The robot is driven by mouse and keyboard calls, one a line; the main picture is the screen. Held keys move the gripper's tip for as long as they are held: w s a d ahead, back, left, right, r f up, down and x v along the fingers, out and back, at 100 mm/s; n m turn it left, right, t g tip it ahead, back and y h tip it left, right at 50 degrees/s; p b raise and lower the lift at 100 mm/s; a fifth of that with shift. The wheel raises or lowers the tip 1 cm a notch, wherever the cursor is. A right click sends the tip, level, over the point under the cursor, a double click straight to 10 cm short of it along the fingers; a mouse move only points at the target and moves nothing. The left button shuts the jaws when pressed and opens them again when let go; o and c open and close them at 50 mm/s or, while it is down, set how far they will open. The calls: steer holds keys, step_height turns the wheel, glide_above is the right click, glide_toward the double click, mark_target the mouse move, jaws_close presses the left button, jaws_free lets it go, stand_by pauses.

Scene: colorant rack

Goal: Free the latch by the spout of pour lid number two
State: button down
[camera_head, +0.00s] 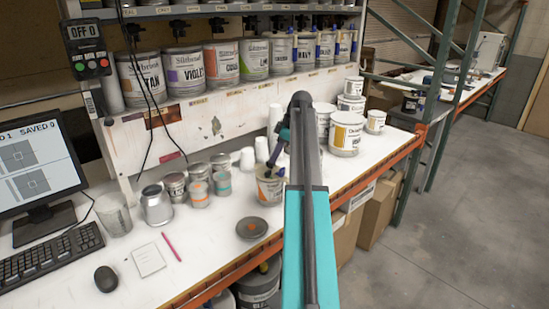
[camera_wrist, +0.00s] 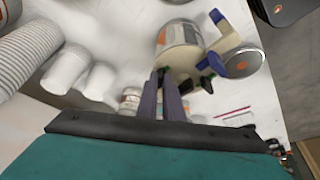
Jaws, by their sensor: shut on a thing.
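A can (camera_head: 269,190) with an orange-marked label stands on the white bench. In the wrist view the can (camera_wrist: 180,33) carries a cream pour lid (camera_wrist: 192,66) with blue parts (camera_wrist: 240,62) on its spout side and handle. Small dark green latches show at the lid's rim, one of them (camera_wrist: 207,72) clear of my fingers. My gripper (camera_wrist: 172,78) reaches the rim, its two fingers close together on a small part that looks like a latch. The fingertips partly hide it. No number on the lid is readable. In the head view my arm partly covers my gripper (camera_head: 275,165).
A loose round grey lid (camera_head: 252,228) lies in front of the can. Several small tins (camera_head: 197,192) stand to its left, white cups (camera_head: 262,148) behind, larger cans (camera_head: 346,134) to the right. A shelf of colorant cans (camera_head: 185,70) runs above.

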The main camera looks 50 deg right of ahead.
steer(key=c, duration=1.9)
jaws_free()
steer(key=shift+r, duration=0.1)
steer(key=b+v, duration=0.3)
steer(key=v, duration=1)
steer(key=shift+s+r+b, duration=0.15)
steer(key=shift+r+b, duration=0.1)
steer(key=shift+b, duration=0.15)
